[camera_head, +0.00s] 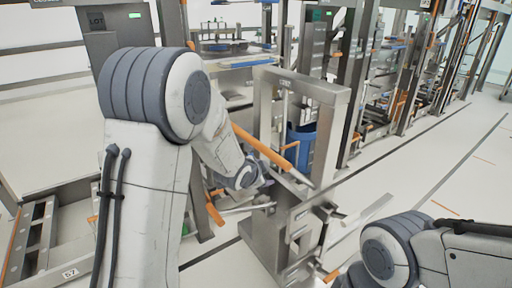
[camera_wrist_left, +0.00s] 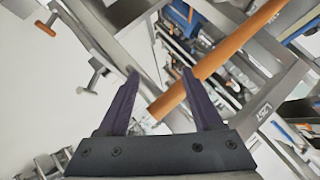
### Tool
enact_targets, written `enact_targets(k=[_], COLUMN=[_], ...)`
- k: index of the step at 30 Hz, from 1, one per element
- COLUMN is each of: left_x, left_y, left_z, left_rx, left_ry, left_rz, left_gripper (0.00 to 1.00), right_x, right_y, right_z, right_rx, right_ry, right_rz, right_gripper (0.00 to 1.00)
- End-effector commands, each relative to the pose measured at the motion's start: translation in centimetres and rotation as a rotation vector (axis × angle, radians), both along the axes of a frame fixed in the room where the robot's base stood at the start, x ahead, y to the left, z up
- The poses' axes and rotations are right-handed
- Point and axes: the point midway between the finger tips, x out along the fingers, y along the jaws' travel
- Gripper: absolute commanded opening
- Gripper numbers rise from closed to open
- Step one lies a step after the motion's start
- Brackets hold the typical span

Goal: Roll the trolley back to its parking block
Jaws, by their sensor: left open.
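The trolley looks to be the grey steel frame (camera_head: 335,115) right of centre in the head view, with an orange bar (camera_head: 265,147) slanting across its near side. The orange bar also crosses the left wrist view (camera_wrist_left: 225,52). My left gripper (camera_head: 258,180) is just below the bar in the head view. In the left wrist view my gripper (camera_wrist_left: 158,75) has its dark fingers apart, with the bar running diagonally past and behind the right finger. Nothing is clearly held. I cannot make out the parking block. My right gripper is out of view.
A blue container (camera_head: 300,143) stands within the frame. Steel racks and machines line the back and right. A low metal rack (camera_head: 38,235) lies at the bottom left. Open pale floor (camera_head: 455,165) with dark lines extends to the right.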

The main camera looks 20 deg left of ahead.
Motion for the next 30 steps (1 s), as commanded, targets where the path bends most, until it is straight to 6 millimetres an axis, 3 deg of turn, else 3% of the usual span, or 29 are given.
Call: enact_targets(k=[1, 6, 9, 14, 20, 30], left_x=[2.3, 6.9, 7.8, 7.5, 7.3, 12.8], left_y=[2.8, 7.5, 9.9, 12.5, 13.4, 11.8], left_z=[-1.3, -1.0, -1.1, -1.1, -0.7, 0.5], left_rx=[0.051, 0.235, 0.334, 0.455, 0.513, 0.513], left_ry=[-0.091, -0.406, -0.571, -0.778, -0.877, -0.879], left_rz=[-0.026, -0.166, -0.22, -0.266, -0.281, -0.282], left_gripper=[0.67, 0.67, 0.67, 0.67, 0.67, 0.67], right_x=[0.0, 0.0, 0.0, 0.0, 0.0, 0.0], right_y=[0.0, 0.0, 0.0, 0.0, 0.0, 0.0], right_z=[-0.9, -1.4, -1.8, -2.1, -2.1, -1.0], right_rx=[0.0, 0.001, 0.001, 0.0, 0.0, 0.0], right_ry=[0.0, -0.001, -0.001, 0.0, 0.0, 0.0], right_rz=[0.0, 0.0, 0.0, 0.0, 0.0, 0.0], right_gripper=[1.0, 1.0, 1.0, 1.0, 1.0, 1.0])
